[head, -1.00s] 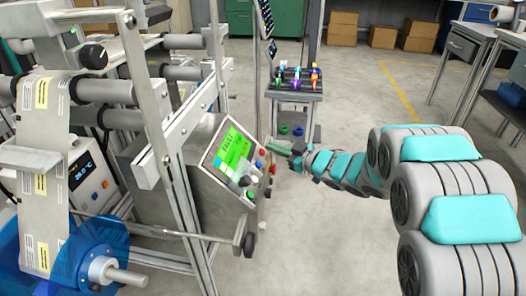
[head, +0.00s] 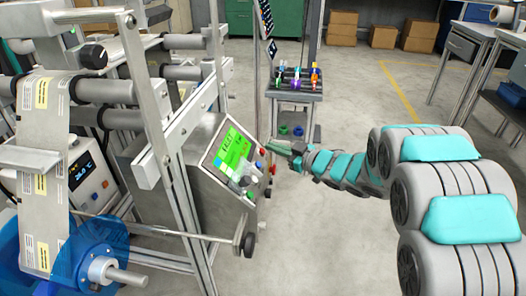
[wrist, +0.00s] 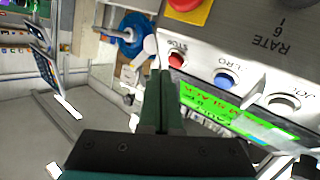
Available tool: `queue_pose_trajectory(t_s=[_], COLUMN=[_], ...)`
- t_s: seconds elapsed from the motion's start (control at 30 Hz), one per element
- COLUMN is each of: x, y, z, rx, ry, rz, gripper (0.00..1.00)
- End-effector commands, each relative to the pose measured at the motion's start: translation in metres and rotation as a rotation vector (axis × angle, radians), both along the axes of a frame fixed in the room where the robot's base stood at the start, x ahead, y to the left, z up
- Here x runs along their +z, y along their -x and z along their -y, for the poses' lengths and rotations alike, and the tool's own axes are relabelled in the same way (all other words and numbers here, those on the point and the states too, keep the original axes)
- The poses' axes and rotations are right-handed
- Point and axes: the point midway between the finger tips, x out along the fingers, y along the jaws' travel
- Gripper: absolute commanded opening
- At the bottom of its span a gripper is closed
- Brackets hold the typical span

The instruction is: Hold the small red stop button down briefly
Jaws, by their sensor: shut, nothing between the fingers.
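The control panel (head: 212,160) with a green screen is on the slanted face of the grey machine box. In the wrist view the small red stop button (wrist: 176,61) sits under a partly readable "STOP" label, at the near corner of the panel (wrist: 212,48). In the head view a small red button (head: 262,152) shows at the panel's right edge. My gripper (wrist: 161,76) is shut and empty. Its tips are just left of and below the stop button in the wrist view; I cannot tell whether they touch it. My gripper also shows in the head view (head: 272,146), right beside the panel.
A larger red button on a yellow base (wrist: 188,5) is close by. A metal machine frame (head: 160,130) stands left of the panel. A small cart (head: 296,92) stands behind; floor lies clear to the right.

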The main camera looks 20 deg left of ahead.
Motion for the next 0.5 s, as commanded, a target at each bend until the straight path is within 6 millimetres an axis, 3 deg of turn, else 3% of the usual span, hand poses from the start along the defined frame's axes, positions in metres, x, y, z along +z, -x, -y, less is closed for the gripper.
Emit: queue_pose_trajectory(t_s=[0.5], x=[-0.0057], y=[0.0014], z=[-0.0057], rx=[0.000], ry=[0.000], rz=[0.000], gripper=[0.00])
